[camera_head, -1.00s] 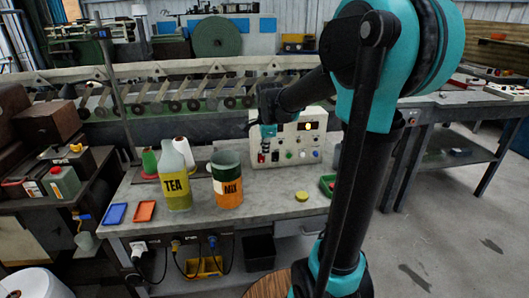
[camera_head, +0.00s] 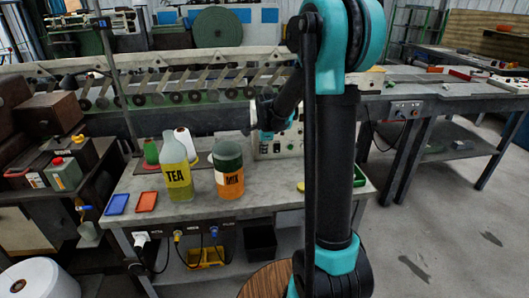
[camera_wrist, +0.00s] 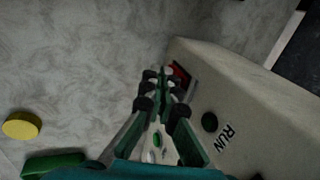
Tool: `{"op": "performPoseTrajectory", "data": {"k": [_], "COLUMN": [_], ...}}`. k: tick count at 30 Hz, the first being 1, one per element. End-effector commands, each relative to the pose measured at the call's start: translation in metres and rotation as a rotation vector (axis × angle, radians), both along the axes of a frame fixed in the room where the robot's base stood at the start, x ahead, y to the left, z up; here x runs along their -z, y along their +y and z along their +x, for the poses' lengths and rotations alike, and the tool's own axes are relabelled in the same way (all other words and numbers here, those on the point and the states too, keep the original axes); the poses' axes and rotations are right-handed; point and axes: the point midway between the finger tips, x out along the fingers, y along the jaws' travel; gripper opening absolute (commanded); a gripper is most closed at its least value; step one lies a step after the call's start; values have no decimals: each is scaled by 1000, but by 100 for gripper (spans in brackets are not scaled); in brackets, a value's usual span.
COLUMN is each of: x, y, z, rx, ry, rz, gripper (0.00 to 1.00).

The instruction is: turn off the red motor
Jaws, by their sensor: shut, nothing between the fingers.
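A pale control box (camera_head: 290,146) stands at the back of the grey workbench, largely hidden behind my arm in the head view. In the wrist view its face (camera_wrist: 252,95) carries a red switch (camera_wrist: 180,73) in a dark frame, a dark green round button (camera_wrist: 209,122) and the label "RUN". My gripper (camera_wrist: 161,75) is shut and empty, its fingertips just left of the red switch; I cannot tell whether they touch it. The head view shows the gripper (camera_head: 266,137) in front of the box's left part. No motor marked as red is clearly visible.
A TEA jug (camera_head: 178,178) and a MIX container (camera_head: 229,180) stand left of the box. Blue (camera_head: 117,204) and orange (camera_head: 147,201) trays lie at the bench's left. A yellow disc (camera_wrist: 21,125) and a green tray (camera_wrist: 52,164) lie near the box.

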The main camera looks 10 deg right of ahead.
Motion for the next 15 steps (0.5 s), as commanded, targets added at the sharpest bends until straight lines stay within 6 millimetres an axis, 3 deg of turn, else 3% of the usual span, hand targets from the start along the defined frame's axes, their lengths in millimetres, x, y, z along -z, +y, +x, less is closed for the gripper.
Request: {"op": "performPoseTrajectory", "data": {"k": [15], "x": [3], "y": [0], "z": [6], "rx": [0], "ry": [-19], "rz": [0], "gripper": [0]}}
